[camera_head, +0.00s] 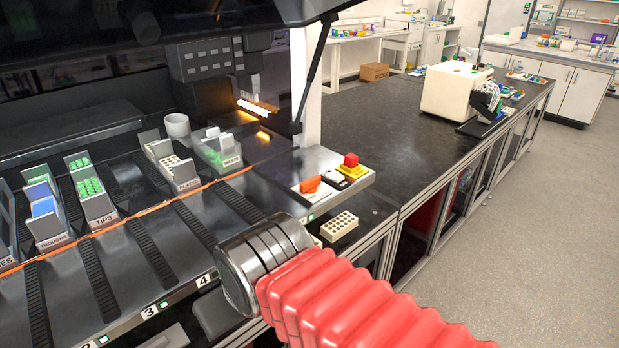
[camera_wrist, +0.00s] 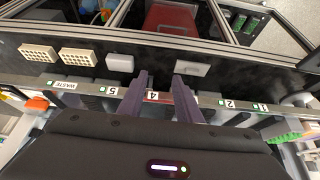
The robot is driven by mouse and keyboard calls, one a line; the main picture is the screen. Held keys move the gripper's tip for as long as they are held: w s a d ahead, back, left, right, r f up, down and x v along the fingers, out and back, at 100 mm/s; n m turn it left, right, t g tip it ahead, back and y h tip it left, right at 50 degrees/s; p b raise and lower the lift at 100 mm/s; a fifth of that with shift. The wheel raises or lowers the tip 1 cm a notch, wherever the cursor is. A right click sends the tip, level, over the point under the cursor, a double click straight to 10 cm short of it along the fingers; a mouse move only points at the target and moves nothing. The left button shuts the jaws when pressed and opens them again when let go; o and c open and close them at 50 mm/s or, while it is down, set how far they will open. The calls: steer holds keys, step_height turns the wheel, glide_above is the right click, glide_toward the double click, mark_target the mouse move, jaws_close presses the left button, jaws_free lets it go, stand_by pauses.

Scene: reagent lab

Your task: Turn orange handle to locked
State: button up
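The orange handle (camera_head: 310,184) sits on a white panel (camera_head: 325,172) at the right end of the dark deck in the head view. It lies slanted across its dark mount; I cannot read any position label beside it. It also shows at the left edge of the wrist view (camera_wrist: 37,104), partly cut by my gripper's body. My gripper (camera_wrist: 160,76) is open and empty, its two fingers spread over the deck's front edge around the number 4 label. It is well to the right of the handle in the wrist view. In the head view my arm hides the fingers.
A red button (camera_head: 351,160) on a yellow base stands just right of the handle. A beige rack (camera_head: 338,224) is on the black bench in front. Labelled troughs and tips racks (camera_head: 95,195) fill the deck at left. The bench (camera_head: 390,120) beyond the panel has clear room.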

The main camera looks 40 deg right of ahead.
steer(key=shift+o, duration=1.4)
steer(key=shift+w+d+r, duration=0.1)
steer(key=shift+w+r, duration=0.05)
steer(key=o, duration=0.8)
steer(key=shift+g, duration=0.3)
steer(key=w+d+r, duration=0.4)
steer(key=w, duration=0.1)
steer(key=w+d+r, duration=0.2)
steer(key=d, duration=0.1)
steer(key=shift+w+r, duration=0.1)
steer(key=shift+w, duration=0.3)
steer(key=shift+o, duration=0.2)
step_height(320, 180, up, 4)
glide_above(311, 180)
steer(key=s, duration=0.6)
steer(key=shift+w+d+r, duration=0.15)
steer(key=shift+g, duration=0.3)
steer(key=x, duration=1.4)
steer(key=shift+r, duration=0.1)
steer(key=shift+c, duration=0.5)
